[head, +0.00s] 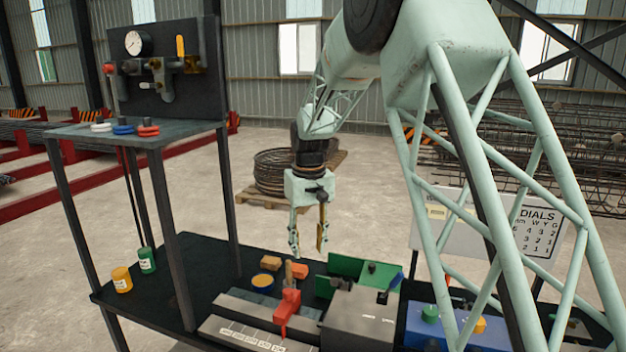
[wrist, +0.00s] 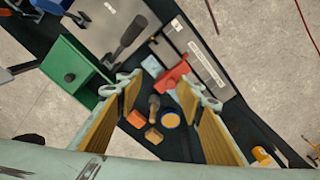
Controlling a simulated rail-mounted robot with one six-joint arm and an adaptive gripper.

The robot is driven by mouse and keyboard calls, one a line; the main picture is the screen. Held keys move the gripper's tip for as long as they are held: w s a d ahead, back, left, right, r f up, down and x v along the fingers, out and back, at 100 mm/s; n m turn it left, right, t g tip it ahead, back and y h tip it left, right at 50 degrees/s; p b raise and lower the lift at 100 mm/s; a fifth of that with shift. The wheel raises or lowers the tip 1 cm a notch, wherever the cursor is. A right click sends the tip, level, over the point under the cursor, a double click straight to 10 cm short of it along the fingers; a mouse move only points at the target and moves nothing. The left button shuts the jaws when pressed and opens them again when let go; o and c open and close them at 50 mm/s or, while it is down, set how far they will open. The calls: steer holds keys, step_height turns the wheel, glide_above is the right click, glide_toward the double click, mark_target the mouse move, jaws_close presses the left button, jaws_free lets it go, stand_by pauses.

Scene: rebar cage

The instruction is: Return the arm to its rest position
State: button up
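My gripper (head: 308,232) hangs below my arm, fingers pointing down, above the dark workbench (head: 205,258). In the wrist view the two fingers (wrist: 160,105) with yellowish pads are spread wide apart with nothing between the pads. The gripper is clear of the bench and touches nothing that I can see. Below it in the wrist view are a red block-like tool (wrist: 173,77), a wooden-handled tool (wrist: 154,105), orange blocks (wrist: 137,119) and a round yellow-topped tin (wrist: 171,119).
A green box (wrist: 75,68) and a grey box (head: 360,318) stand on the bench near my gripper. A taller stand (head: 135,133) with a gauge panel and colored rings is at left. A white dials board (head: 535,228) is at right.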

steer(key=s+d+r+m+t+b, duration=0.15)
steer(key=s+d+r, duration=0.3)
steer(key=s, duration=0.45)
steer(key=s+d+r+b, duration=0.35)
steer(key=s+d, duration=0.25)
steer(key=s, duration=0.2)
steer(key=s+d+r+m+b, duration=0.1)
steer(key=s+d+r+b, duration=0.1)
steer(key=s+d+r, duration=0.5)
steer(key=s+d+f+b, duration=0.1)
steer(key=s+f+b, duration=0.1)
steer(key=s, duration=0.8)
steer(key=s+d+f+m+t+b, duration=0.1)
steer(key=s+f, duration=0.3)
steer(key=s, duration=0.7)
steer(key=s+d+f+b, duration=0.3)
steer(key=s, duration=0.7)
steer(key=shift+s+f+m+t, duration=0.3)
steer(key=shift+m+t, duration=0.05)
